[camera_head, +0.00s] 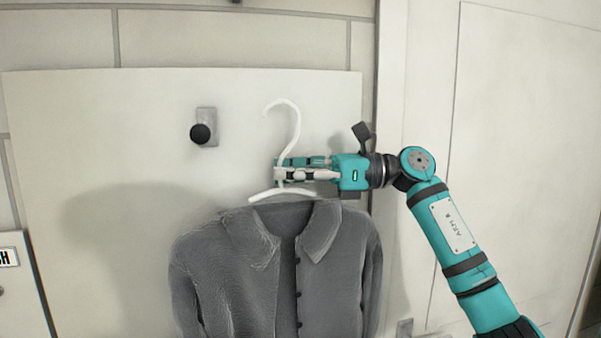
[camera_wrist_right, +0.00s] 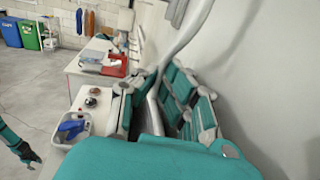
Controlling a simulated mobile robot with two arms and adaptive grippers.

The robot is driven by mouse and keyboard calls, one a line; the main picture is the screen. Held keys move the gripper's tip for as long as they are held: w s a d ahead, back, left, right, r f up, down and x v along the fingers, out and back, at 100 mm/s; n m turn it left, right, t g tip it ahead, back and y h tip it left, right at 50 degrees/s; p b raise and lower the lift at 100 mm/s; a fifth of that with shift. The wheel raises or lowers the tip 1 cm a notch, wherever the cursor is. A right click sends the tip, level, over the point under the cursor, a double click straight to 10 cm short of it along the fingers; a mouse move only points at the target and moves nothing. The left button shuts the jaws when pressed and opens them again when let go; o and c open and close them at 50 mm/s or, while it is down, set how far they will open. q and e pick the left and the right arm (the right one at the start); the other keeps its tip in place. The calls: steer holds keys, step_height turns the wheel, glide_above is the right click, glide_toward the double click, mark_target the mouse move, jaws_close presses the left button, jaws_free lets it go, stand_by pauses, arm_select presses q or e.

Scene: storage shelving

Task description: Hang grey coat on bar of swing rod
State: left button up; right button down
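The grey coat (camera_head: 230,275) hangs upright from a white hanger (camera_head: 296,125) in front of the pale wall panel. My right gripper (camera_head: 283,172) comes in from the right and is shut on the hanger's neck, below the hook and above the collar. In the right wrist view the hanger (camera_wrist_right: 185,38) runs between the teal fingers. The hook's tip is free in the air. A grey wall plate with a round black end (camera_head: 201,133) is left of the hook, apart from it. It may be the swing rod seen end-on; I cannot tell.
In the right wrist view, tables (camera_wrist_right: 88,67) hold a red item (camera_wrist_right: 116,66) and a bin with a blue object (camera_wrist_right: 71,130). Green and blue bins (camera_wrist_right: 29,35) stand far back. A teal arm part shows at the left edge. Wall around the black end is clear.

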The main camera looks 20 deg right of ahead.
steer(key=shift+s+a+r, duration=0.1)
steer(key=shift+a, duration=1.1)
steer(key=shift+a+r, duration=0.1)
steer(key=shift+a, duration=1.1)
steer(key=shift+s+p+x, duration=0.15)
steer(key=shift+s+x, duration=0.1)
steer(key=shift+x, duration=0.9)
steer(key=shift+s+p+x, duration=0.1)
steer(key=shift+s+x, duration=0.15)
steer(key=shift+x, duration=0.95)
steer(key=shift+s+p+x, duration=0.15)
steer(key=shift+s+x, duration=0.1)
steer(key=shift+x, duration=0.9)
steer(key=shift+f+b, duration=0.9)
steer(key=shift+f, duration=0.15)
steer(key=shift+a, duration=0.15)
